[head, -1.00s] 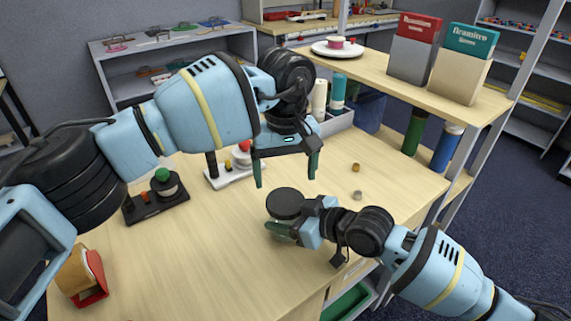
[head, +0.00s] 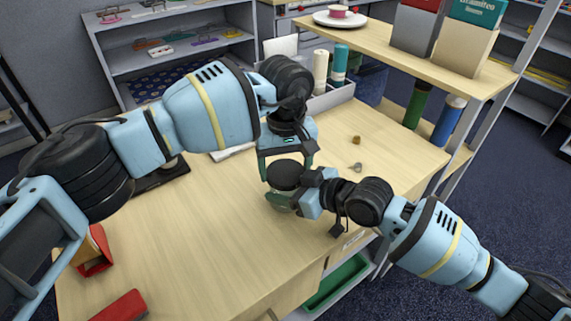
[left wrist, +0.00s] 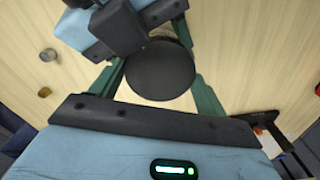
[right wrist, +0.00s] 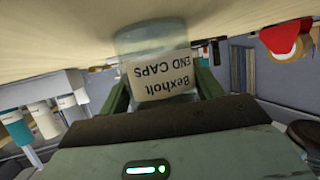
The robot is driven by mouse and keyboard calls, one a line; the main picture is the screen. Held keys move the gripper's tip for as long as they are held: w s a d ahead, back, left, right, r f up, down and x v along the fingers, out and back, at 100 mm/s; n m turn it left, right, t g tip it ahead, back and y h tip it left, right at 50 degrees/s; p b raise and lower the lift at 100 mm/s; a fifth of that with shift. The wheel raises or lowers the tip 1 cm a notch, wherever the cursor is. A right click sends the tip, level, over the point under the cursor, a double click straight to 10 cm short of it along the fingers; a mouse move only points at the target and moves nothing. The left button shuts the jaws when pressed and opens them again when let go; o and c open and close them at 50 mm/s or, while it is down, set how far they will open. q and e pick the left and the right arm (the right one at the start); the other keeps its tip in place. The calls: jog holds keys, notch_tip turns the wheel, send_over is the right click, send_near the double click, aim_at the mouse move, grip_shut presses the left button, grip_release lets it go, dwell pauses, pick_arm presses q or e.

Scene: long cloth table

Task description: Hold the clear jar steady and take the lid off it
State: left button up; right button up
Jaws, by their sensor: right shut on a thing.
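The clear jar (head: 276,200) stands on the pale table, mostly hidden in the head view by its round dark lid (head: 284,174) and my right gripper. In the right wrist view the jar (right wrist: 158,72) appears upside down, with a cream label reading "Bexholt END CAPS". My right gripper (right wrist: 163,92) is shut on the jar's sides. My left gripper (head: 287,168) is above the jar, pointing down. In the left wrist view its open green fingers (left wrist: 158,80) stand on either side of the lid (left wrist: 160,70), very close to it; I cannot tell whether they touch.
A small brass piece (head: 356,139) and a small grey piece (head: 356,167) lie right of the jar. A red object (head: 122,306) lies at the front left. A raised shelf (head: 440,72) with boxes stands at the back right. The table's middle left is clear.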

pick_arm(q)
jog(key=c, duration=0.4)
jog(key=shift+o, duration=0.2)
jog(key=n, duration=1.1)
jog(key=shift+r+n, duration=0.1)
jog(key=shift+n, duration=0.2)
jog(key=n, duration=0.5)
jog(key=o, duration=1.1)
jog(key=shift+r, duration=2.25)
jog(key=shift+c, duration=0.4)
